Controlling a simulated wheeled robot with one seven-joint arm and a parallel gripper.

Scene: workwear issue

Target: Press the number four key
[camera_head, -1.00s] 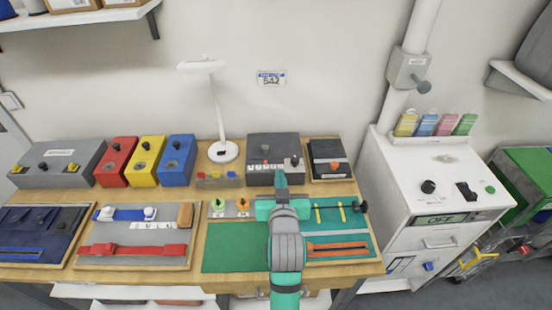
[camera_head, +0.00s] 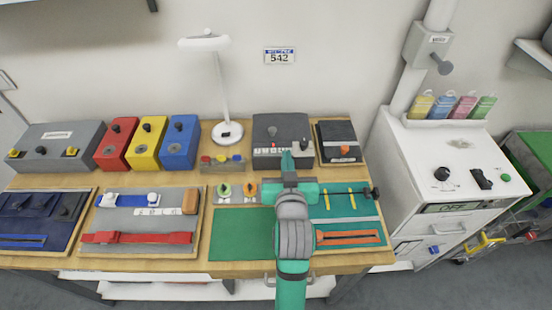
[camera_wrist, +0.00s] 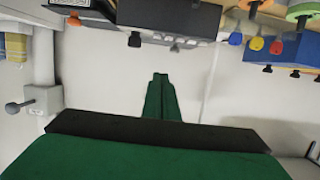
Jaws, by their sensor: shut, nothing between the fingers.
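The key markings are too small to read. My green gripper (camera_head: 287,160) is shut and empty in front of this box, and hides part of its right front. In the wrist view, my gripper (camera_wrist: 161,77) points toward the wall. The grey box (camera_wrist: 170,16) and its white keys (camera_wrist: 176,40) appear upside down above the fingertips, with a visible gap between.
Red (camera_head: 116,145), yellow (camera_head: 147,143) and blue (camera_head: 179,142) boxes stand to the left. A white lamp (camera_head: 227,131) stands left of the grey box. A black box (camera_head: 335,134) is close on its right. A green board (camera_head: 240,246) lies below my arm.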

